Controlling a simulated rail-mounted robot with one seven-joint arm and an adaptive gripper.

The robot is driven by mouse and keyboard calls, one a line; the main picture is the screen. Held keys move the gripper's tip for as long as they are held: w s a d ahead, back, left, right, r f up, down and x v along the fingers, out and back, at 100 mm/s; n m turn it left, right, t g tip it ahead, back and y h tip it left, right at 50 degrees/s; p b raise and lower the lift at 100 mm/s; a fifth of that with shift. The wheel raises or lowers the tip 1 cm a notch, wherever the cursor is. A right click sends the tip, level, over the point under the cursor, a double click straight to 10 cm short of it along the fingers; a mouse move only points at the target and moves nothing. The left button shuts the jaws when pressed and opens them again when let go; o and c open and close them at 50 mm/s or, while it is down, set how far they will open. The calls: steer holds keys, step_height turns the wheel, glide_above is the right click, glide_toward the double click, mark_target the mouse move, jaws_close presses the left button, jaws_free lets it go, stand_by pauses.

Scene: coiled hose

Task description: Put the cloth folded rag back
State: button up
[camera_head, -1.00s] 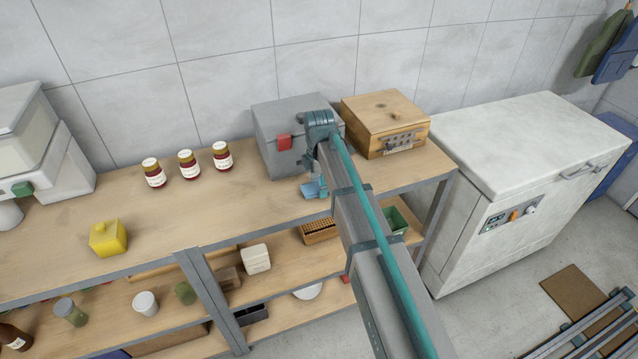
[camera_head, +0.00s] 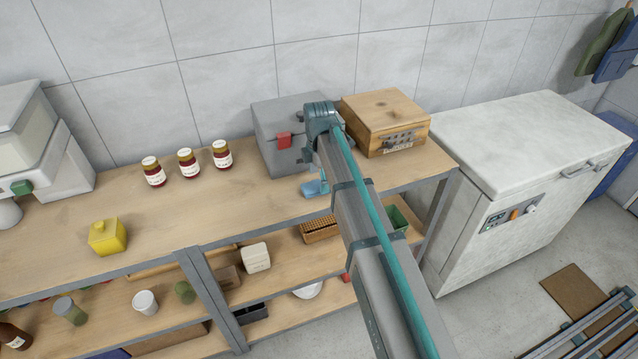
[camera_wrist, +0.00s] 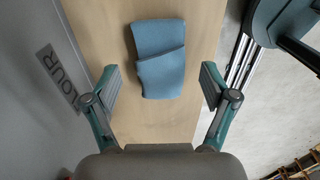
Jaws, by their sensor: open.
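The blue folded rag (camera_wrist: 160,58) lies on the wooden bench top (camera_wrist: 110,22), in the upper middle of the wrist view. In the head view the rag (camera_head: 314,188) shows at the bench's front edge, partly hidden by my arm. My gripper (camera_wrist: 157,78) is open, with one finger on each side of the rag's near end. Neither finger appears to touch the rag. In the head view my arm hides the fingers.
A grey box (camera_head: 275,135) with a red latch stands close left of the rag. A wooden box (camera_head: 385,120) is to the right. Several objects fill the lower shelf (camera_head: 285,255). A white chest (camera_head: 530,160) stands beyond the bench end. The bench between the jars (camera_head: 188,163) and yellow pot (camera_head: 107,238) is clear.

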mark_target(319, 183)
step_height(319, 183, up, 10)
steer(key=b, duration=0.1)
steer(key=shift+b, duration=0.4)
